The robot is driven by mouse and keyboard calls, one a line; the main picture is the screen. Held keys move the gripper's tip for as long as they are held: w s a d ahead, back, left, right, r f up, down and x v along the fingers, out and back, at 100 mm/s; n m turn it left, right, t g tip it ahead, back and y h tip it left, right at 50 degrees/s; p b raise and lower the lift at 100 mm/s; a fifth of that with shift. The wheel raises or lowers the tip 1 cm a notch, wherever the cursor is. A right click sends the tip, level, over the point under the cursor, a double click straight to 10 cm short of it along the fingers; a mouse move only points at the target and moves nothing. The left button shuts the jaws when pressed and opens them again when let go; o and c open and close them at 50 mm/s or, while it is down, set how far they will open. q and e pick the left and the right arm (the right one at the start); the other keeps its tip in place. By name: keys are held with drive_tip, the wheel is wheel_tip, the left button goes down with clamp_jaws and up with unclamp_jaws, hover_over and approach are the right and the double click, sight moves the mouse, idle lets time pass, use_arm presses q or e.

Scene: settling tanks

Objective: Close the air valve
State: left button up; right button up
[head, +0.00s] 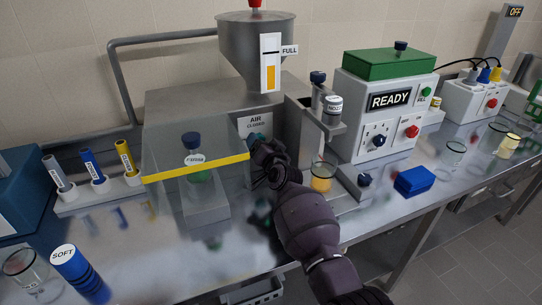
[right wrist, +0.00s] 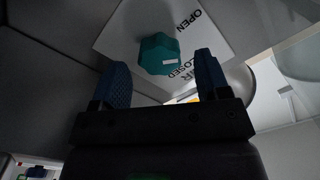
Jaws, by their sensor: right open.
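The air valve is a teal faceted knob (right wrist: 158,54) on a white plate (right wrist: 120,32) lettered OPEN and CLOSED. A short white mark shows on the knob's side nearer the word CLOSED; I cannot tell its exact setting. In the head view the plate, headed AIR (head: 255,122), is on the grey housing below the hopper, with the knob mostly hidden behind my gripper. My right gripper (right wrist: 164,68) is open, its two blue fingers on either side of the knob in the picture. I see no clear contact. My left gripper is not in view.
A clear cover with a yellow edge (head: 197,168) stands just left of my right gripper. A hopper (head: 256,50) rises above.

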drive_tip(key=p+v, duration=0.1)
drive_tip(key=v, duration=0.8)
